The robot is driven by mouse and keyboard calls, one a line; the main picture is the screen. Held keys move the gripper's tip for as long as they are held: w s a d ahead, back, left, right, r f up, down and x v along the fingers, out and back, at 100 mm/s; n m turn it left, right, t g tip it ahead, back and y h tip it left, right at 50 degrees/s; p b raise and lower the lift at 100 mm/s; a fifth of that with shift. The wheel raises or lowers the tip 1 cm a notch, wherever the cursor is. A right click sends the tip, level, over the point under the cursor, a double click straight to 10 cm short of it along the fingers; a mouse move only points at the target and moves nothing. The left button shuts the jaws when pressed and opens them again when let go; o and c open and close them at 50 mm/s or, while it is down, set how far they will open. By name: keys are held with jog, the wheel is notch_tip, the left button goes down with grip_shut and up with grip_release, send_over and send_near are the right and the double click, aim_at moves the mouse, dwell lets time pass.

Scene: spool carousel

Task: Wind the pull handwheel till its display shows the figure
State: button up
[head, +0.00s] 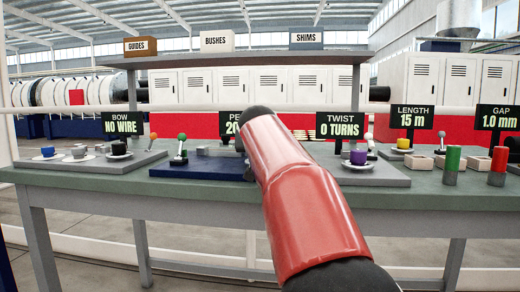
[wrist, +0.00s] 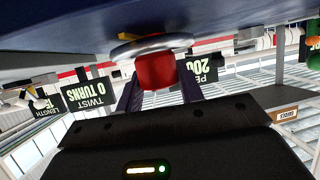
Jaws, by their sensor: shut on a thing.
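A silver handwheel rim (wrist: 125,50) with a red knob (wrist: 157,72) shows in the wrist view, which is upside down. My gripper (wrist: 158,82) has one dark finger on each side of the knob and is shut on it. A dark blue base (head: 195,171) shows to the arm's left. Behind it a display (head: 231,123) starts with "PE" and "20"; my arm covers the rest. In the wrist view this display (wrist: 203,70) reads "200", partly covered.
The green bench (head: 120,178) also carries a BOW display (head: 122,124) at "NO WIRE", a TWIST display (head: 339,125) at "0 TURNS", a LENGTH display (head: 412,117) at "15 m" and a GAP display (head: 497,118) at "1.0 mm". Cups and red and green cylinders stand nearby.

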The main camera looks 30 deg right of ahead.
jog(key=o, duration=1)
jog(key=b+v, duration=0.1)
jog(key=v, duration=0.6)
jog(key=shift+s+a+r, duration=0.15)
jog(key=shift+s+a, duration=0.05)
jog(key=shift+s, duration=0.1)
